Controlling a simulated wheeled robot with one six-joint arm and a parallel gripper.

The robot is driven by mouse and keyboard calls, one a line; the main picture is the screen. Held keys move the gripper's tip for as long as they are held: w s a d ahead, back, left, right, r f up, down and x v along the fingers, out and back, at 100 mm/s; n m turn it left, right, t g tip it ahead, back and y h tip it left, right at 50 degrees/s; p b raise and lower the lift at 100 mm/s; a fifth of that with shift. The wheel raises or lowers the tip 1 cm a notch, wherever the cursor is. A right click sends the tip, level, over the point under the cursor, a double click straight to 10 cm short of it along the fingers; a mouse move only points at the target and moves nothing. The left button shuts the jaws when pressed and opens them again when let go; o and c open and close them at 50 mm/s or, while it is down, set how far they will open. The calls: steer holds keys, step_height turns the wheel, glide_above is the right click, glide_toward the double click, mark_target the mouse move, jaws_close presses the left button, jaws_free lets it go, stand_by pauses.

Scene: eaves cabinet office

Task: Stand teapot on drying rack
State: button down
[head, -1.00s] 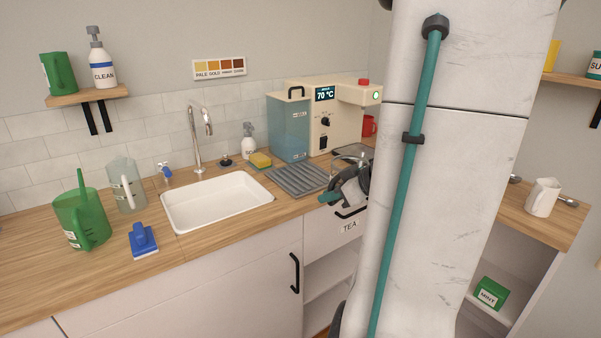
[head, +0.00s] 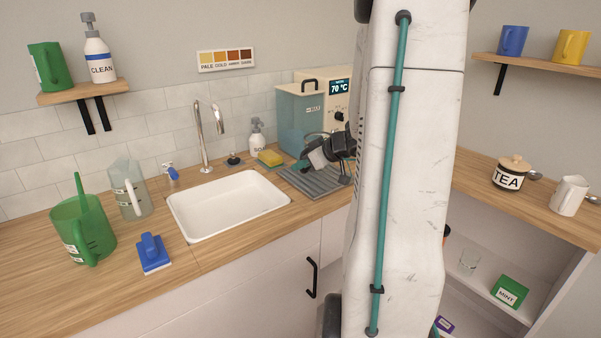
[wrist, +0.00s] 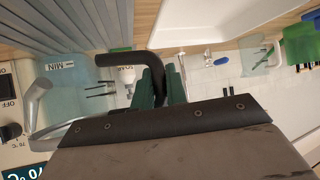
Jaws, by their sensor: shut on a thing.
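My gripper (wrist: 160,88) is shut on the black hooked handle of the teapot (wrist: 122,60), seen between the green fingers in the wrist view. A curved metal part and clear glass show to the left of the handle; which glass belongs to the pot is hard to tell against the machine's tank. In the head view my gripper (head: 304,166) is over the grey slatted drying rack (head: 318,184), right of the sink. The rack also shows in the wrist view (wrist: 95,22). My arm hides the rack's right side. I cannot tell whether the pot touches the rack.
The hot water machine (head: 300,115) stands close behind the rack. A yellow sponge (head: 271,158) and soap bottle (head: 257,140) are left of it, then the white sink (head: 228,205). A tea jar (head: 508,177) and white jug (head: 568,195) stand on the right counter.

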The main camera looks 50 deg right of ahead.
mark_target(305, 170)
steer(key=shift+w+d+f, duration=0.15)
steer(key=shift+w+f, duration=0.1)
steer(key=shift+f, duration=0.35)
steer(key=shift+w+d+f, duration=0.15)
steer(key=shift+w+f, duration=0.05)
steer(key=shift+f, duration=0.4)
steer(key=shift+w+d+f, duration=0.15)
steer(key=shift+w+f, duration=0.1)
steer(key=shift+f, duration=0.5)
steer(key=c, duration=1.4)
jaws_free()
